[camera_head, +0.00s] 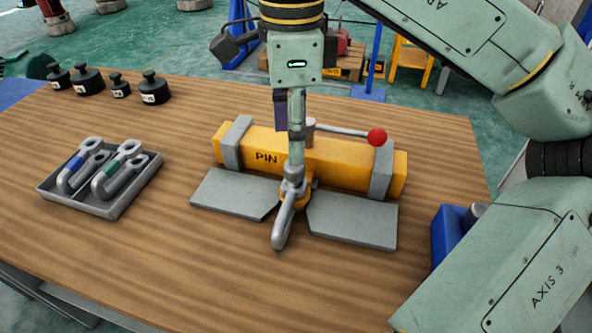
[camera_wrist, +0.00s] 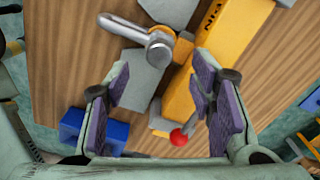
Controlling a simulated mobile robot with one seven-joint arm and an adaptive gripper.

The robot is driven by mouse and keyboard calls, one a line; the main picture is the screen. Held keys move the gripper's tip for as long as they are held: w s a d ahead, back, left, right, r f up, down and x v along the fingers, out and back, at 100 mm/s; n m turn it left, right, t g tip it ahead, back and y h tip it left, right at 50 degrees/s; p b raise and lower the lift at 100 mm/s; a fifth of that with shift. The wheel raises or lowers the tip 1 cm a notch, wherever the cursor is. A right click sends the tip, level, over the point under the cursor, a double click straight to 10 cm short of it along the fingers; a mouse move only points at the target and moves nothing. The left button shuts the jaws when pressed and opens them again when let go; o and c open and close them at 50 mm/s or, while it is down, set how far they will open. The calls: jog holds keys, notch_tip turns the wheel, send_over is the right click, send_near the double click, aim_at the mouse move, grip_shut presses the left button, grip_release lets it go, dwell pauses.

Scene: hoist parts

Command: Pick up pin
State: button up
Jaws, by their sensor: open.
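A yellow bar (camera_head: 335,162) marked "PIN" lies across the table in two grey brackets, and its lettering also shows in the wrist view (camera_wrist: 212,14). A grey cylinder with a lever and a red ball (camera_head: 377,137) stands at the bar. A short grey cylinder (camera_head: 475,212) sits at a blue block (camera_head: 448,232). I cannot tell which part is the loose pin. My gripper (camera_wrist: 164,68) is open and empty, pointing down over the bar and shackle.
Two grey plates (camera_head: 237,192) (camera_head: 352,219) flank the shackle. The wooden table (camera_head: 170,255) is bare at front left.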

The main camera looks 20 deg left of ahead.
aim_at(294, 167)
jog(key=shift+d+f+p, duration=0.1)
jog(key=shift+f+p, duration=0.45)
jog(key=shift+f, duration=2.9)
jog(key=shift+c, duration=0.5)
grip_shut()
